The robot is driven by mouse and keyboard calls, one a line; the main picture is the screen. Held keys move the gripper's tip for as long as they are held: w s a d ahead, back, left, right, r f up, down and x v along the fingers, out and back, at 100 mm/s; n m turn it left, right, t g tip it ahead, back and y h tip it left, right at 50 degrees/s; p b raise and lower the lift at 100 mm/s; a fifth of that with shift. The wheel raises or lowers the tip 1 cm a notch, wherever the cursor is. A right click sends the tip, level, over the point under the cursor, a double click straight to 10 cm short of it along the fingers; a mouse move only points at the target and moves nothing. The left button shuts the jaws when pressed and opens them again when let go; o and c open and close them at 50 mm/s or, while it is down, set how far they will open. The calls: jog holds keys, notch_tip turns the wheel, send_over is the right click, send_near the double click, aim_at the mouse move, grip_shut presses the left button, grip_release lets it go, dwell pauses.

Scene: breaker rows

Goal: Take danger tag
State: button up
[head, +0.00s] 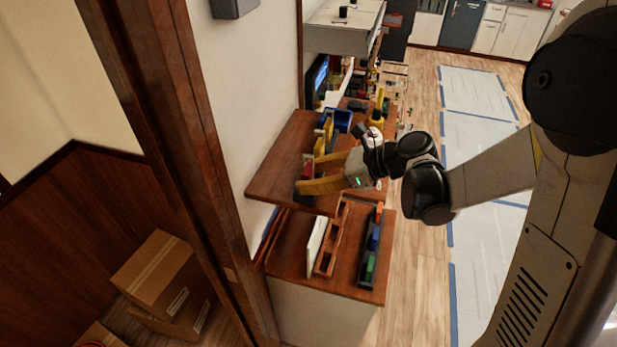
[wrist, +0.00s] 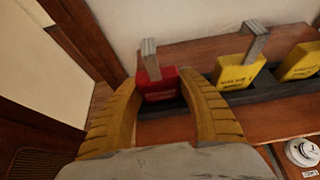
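A red tag (wrist: 158,86) with a grey metal shackle (wrist: 150,60) stands in a slot at the left end of a black rack (wrist: 166,109) in the wrist view. I take it as the danger tag. In the head view it shows as a small red patch (head: 307,168) between the fingers. My gripper (head: 310,174) is at the rack, its two yellow fingers apart and pointing at the tag. In the wrist view the fingertips (wrist: 158,78) flank the tag closely on both sides; firm contact is not visible. The tag's bottom is hidden in the rack.
Yellow tags (wrist: 239,70) with similar shackles stand to the right in the same rack. The rack lies on a wooden shelf (head: 277,165) against the wall. A white round device (wrist: 302,152) is at lower right. A lower shelf (head: 289,260) holds more racks. A brown door frame (head: 178,120) stands left.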

jog(key=c, duration=0.4)
jog(key=shift+c, duration=0.2)
